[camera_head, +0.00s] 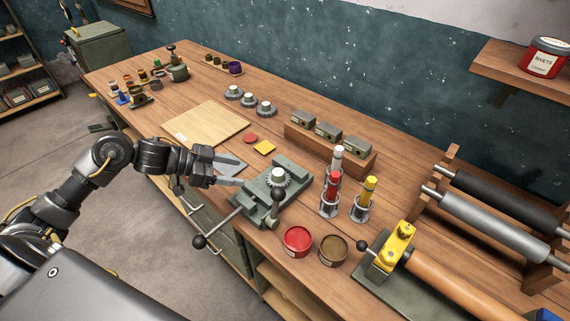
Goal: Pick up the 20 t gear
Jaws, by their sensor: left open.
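A toothed gear (277,182) sits around a pale post on a grey-green fixture (262,203) near the table's front edge. Three grey gear-like parts, a left one (233,92), a middle one (248,100) and a right one (266,108), stand in a row farther back. I cannot read tooth counts, so I cannot tell which is the 20 t gear. My left gripper (239,174) is open and empty, just left of the fixture, with its fingers pointing toward the gear on it. My right gripper is not in view.
A wooden board (208,125) lies behind my left gripper. A lever with a black knob (199,242) sticks out at the front. Red and yellow tubes (333,190) in stands, a red tin (298,241) and rollers (490,225) crowd the right. Grey blocks (328,131) stand at the back.

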